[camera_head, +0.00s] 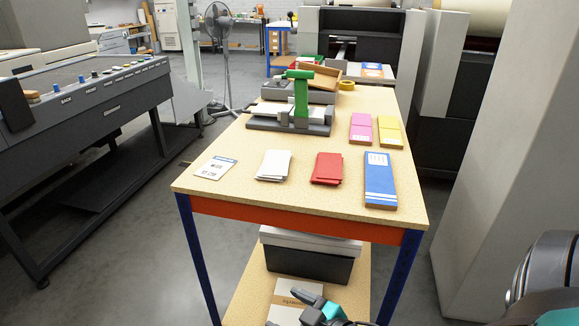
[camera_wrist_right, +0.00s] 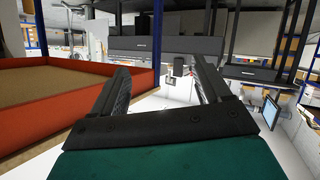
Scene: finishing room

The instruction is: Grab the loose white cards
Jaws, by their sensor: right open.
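The loose white cards (camera_head: 273,165) lie in a slightly uneven stack near the front of the wooden table, between a printed white sheet (camera_head: 215,168) and a stack of red cards (camera_head: 327,168). My right gripper (camera_head: 303,303) is at the bottom edge of the head view, in front of the table and lower than its top, well apart from the cards. In the right wrist view its two dark fingers (camera_wrist_right: 160,78) stand apart with nothing between them. The white cards cannot be made out in that view. My left gripper is in neither view.
The table (camera_head: 240,190) has an orange front rail and blue legs. A blue-and-white pad (camera_head: 380,180) lies front right, pink (camera_head: 361,128) and yellow (camera_head: 390,132) pads behind it. A green-handled device (camera_head: 300,100) stands farther back. A grey-lidded box (camera_head: 310,258) sits on the lower shelf.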

